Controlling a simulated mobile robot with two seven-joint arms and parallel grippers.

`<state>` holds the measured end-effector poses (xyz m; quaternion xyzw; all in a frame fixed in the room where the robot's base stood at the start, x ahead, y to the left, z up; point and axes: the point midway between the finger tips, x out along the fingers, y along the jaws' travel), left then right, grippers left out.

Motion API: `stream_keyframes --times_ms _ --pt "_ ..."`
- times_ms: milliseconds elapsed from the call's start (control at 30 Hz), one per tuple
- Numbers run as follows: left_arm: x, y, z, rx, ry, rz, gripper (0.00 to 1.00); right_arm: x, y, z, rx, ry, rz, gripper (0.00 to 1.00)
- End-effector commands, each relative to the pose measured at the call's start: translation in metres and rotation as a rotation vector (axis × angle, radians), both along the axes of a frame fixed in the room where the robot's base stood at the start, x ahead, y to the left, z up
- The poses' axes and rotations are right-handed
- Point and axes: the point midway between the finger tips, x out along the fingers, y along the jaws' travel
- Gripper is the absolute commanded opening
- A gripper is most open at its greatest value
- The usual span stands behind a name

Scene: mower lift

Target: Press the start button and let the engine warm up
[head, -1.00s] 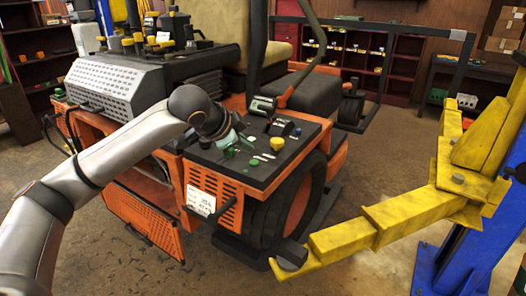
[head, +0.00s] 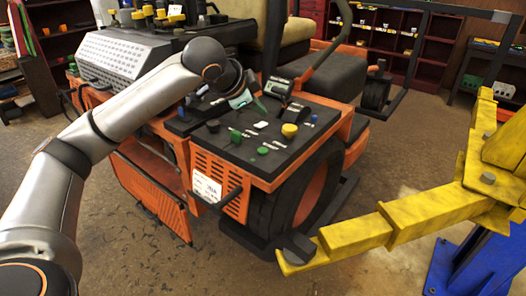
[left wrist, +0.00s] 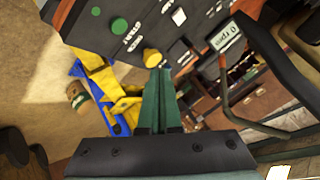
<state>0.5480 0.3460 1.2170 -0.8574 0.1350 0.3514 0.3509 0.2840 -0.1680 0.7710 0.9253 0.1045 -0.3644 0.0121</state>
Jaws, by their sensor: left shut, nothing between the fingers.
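The mower's dark control panel (head: 275,150) sits on its orange body. My left gripper (head: 262,106) is shut and empty, over the panel's far side, beyond the yellow knob. In the left wrist view its green fingers (left wrist: 160,72) are together, their tips just below the yellow knob (left wrist: 152,58) in the picture; contact cannot be told. A green button (left wrist: 119,25) shows there too. My right gripper is out of view.
A yellow lift arm (head: 390,225) on a blue post (head: 470,265) reaches in from the right, near the mower's wheel (head: 275,215). The seat (head: 335,80) and a dark bar stand behind the panel. Shelves line the back wall.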

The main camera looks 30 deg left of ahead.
Motion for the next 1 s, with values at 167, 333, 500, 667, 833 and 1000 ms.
stream_keyframes --times_ms 167,333,500,667,833,1000 --pt "0.000 0.000 -0.022 0.000 -0.001 -0.001 0.00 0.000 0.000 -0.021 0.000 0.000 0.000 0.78" --pt "0.000 0.000 -0.045 0.000 -0.002 -0.001 0.00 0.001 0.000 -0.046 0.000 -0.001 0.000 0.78" --pt "0.000 0.000 -0.066 0.000 0.001 0.000 0.00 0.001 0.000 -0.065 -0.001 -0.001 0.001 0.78" --pt "0.000 0.000 -0.079 0.000 0.001 0.001 0.00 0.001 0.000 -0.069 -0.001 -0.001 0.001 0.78" --pt "0.000 0.000 -0.082 0.001 -0.002 0.001 0.00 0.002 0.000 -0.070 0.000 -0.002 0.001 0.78" --pt "0.000 0.000 -0.082 0.000 -0.001 0.000 0.00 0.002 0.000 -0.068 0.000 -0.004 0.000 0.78"
